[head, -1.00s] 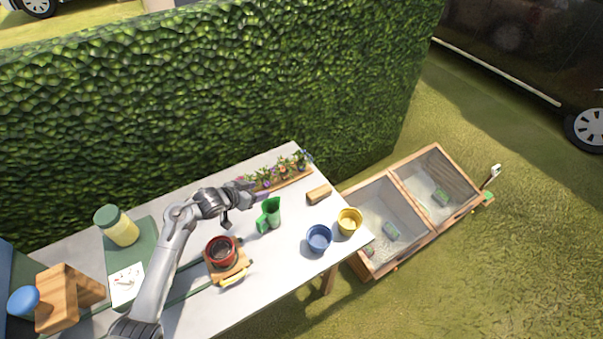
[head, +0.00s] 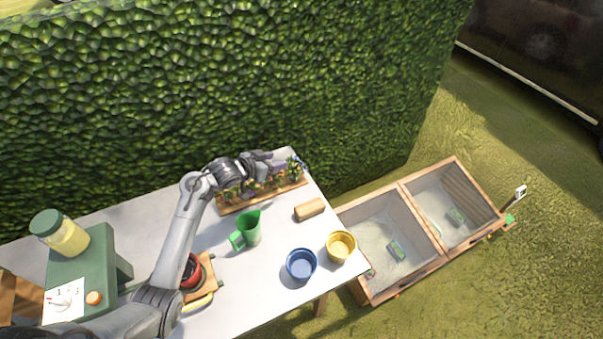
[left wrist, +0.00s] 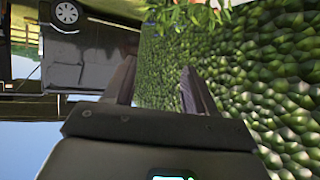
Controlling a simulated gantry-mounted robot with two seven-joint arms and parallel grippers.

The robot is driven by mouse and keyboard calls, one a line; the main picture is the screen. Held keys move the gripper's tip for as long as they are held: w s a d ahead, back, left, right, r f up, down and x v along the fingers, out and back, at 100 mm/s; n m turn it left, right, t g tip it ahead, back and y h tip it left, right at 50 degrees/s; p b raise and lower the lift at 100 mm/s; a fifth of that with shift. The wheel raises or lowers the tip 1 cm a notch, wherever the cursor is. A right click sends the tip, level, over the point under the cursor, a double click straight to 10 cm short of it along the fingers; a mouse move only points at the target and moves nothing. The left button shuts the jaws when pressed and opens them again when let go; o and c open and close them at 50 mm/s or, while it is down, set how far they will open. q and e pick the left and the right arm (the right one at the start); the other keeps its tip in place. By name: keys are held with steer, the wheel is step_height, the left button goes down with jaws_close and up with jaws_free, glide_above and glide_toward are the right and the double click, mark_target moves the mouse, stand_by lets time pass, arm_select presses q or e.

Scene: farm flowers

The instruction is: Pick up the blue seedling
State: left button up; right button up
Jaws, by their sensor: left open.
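The seedlings stand in a wooden tray (head: 270,196) at the back edge of the table, by the hedge. A blue-flowered seedling (head: 298,165) is at the tray's right end. My left gripper (head: 277,160) is open and empty, reaching over the tray from the left, just left of the blue seedling. In the left wrist view the open fingers (left wrist: 158,85) show with nothing between them, and some leaves (left wrist: 185,14) appear at the top edge. The lower part of the blue seedling is hard to make out. My right gripper is not in view.
A green watering jug (head: 250,229), a wooden block (head: 309,210), a blue pot (head: 301,264) and a yellow pot (head: 341,246) stand on the white table. A hedge (head: 200,90) rises close behind the tray. Wooden-framed boxes (head: 436,222) stand beyond the table's right end.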

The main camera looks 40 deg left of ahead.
arm_select(q)
steer(key=b, duration=0.3)
glide_toward(293, 167)
steer(key=b+x, duration=0.1)
steer(key=x, duration=0.1)
steer(key=b+x, duration=0.1)
steer(key=x, duration=0.2)
steer(key=shift+w+a, duration=0.15)
steer(key=shift+a, duration=0.05)
steer(key=shift+w+f, duration=0.35)
steer(key=shift+b+x, duration=0.95)
steer(key=shift+x, duration=1.25)
steer(key=shift+d, duration=0.15)
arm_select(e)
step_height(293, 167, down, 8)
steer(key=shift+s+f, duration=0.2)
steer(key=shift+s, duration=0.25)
arm_select(q)
jaws_close()
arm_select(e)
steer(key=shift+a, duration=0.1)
arm_select(q)
steer(key=shift+r, duration=0.1)
